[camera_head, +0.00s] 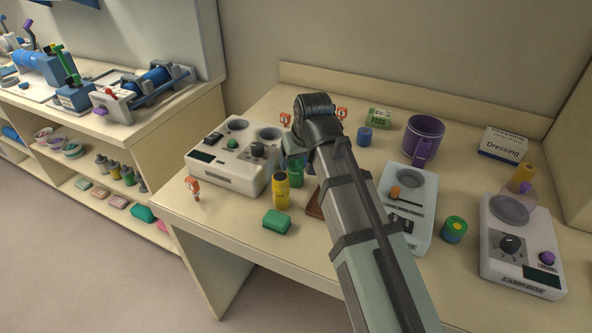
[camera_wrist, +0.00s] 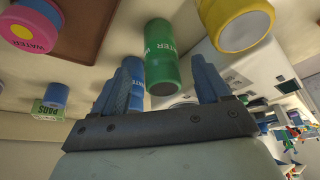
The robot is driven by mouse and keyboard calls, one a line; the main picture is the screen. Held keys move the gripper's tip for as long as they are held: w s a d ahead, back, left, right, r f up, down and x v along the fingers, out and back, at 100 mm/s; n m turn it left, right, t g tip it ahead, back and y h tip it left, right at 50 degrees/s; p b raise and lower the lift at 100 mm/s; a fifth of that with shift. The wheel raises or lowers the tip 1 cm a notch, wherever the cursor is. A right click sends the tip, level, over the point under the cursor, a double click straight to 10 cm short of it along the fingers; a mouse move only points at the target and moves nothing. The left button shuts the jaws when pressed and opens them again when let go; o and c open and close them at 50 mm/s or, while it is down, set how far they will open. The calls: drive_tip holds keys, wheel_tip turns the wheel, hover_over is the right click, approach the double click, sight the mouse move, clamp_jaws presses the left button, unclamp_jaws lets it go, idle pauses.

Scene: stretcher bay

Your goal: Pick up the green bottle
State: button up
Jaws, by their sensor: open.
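The green bottle (camera_wrist: 160,52), with a white WATER label, appears between the two blue fingers of my gripper (camera_wrist: 166,64) in the wrist view. The fingers are open, with a gap visible on each side of the bottle. I cannot tell how deep it is between them. In the head view the green bottle (camera_head: 296,174) stands on the table, partly covered by my arm. My fingers are hidden there behind the wrist.
A yellow bottle (camera_head: 281,191) stands close by the green one. A blue bottle (camera_wrist: 137,80) is partly behind one finger. A white device (camera_head: 228,175), a green block (camera_head: 277,222), a brown tray (camera_wrist: 95,28) and a purple mug (camera_head: 424,137) are around.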

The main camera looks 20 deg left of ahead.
sight(296, 166)
drive_tip(key=shift+x, duration=2.4)
drive_tip(key=shift+c, duration=0.3)
drive_tip(key=c, duration=1.1)
drive_tip(key=shift+c, duration=0.2)
drive_tip(key=shift+r, duration=0.15)
